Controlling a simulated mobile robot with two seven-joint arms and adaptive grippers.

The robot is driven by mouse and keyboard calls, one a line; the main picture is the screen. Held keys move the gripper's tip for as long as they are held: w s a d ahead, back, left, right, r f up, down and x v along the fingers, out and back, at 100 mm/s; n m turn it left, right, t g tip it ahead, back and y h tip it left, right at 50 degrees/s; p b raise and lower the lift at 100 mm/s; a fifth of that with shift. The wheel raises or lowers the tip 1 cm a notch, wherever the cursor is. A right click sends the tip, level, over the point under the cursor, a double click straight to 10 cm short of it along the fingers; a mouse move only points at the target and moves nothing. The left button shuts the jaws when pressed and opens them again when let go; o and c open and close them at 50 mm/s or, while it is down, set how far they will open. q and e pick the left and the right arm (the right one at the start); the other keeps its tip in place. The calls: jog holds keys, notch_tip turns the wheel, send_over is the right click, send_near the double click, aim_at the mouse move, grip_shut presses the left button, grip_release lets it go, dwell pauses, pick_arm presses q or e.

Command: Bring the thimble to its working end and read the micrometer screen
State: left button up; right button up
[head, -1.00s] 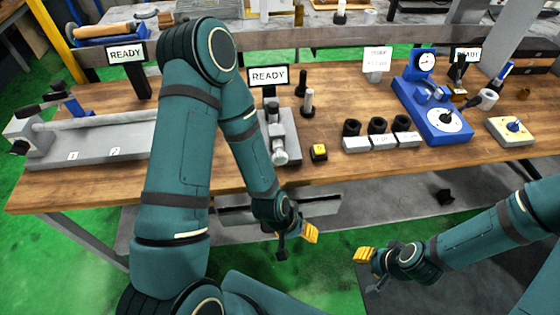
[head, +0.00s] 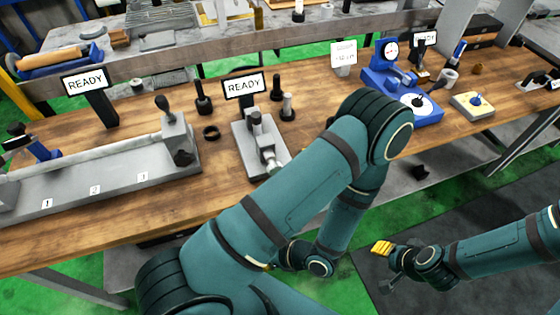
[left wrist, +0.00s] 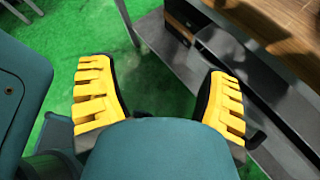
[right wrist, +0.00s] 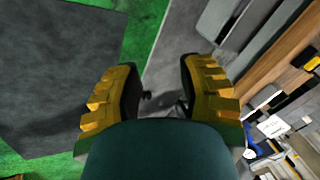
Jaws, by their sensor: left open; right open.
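The micrometer (head: 250,150) is a grey bench instrument near the front edge of the wooden bench in the head view. A silver cylinder that looks like its thimble (head: 270,162) points toward the front edge. Its screen (head: 244,86) stands behind it and reads READY. My left arm crosses the head view in front of the bench, and its gripper is mostly hidden there. In the left wrist view my left gripper (left wrist: 160,85) is open and empty beside the bench edge. My right gripper (head: 384,250) is low in front of the bench; its wrist view (right wrist: 158,80) shows it open and empty.
A long grey fixture (head: 110,175) with numbered spots and another READY screen (head: 86,82) stands left. A black ring (head: 211,132) and dark and silver posts stand around the micrometer.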

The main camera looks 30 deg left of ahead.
pick_arm(q)
jog(key=w+r+m+t+y, duration=0.35)
jog(key=w+m+t, duration=0.25)
jog(key=w+t, duration=0.2)
jog(key=m+t+h, duration=0.2)
jog(key=m+t, duration=0.2)
jog(key=t, duration=0.3)
send_near(274, 167)
jog(key=x, duration=0.3)
jog(key=f+p+x, duration=0.1)
jog(key=x, duration=0.7)
jog(key=shift+w+d+f, duration=0.1)
jog(key=shift+w+f, duration=0.1)
jog(key=shift+f, duration=0.15)
pick_arm(e)
jog(key=shift+s+a+r+g, duration=0.3)
jog(key=shift+s+r+g, duration=0.25)
jog(key=shift+s, duration=0.1)
pick_arm(q)
jog(key=c, duration=1.2)
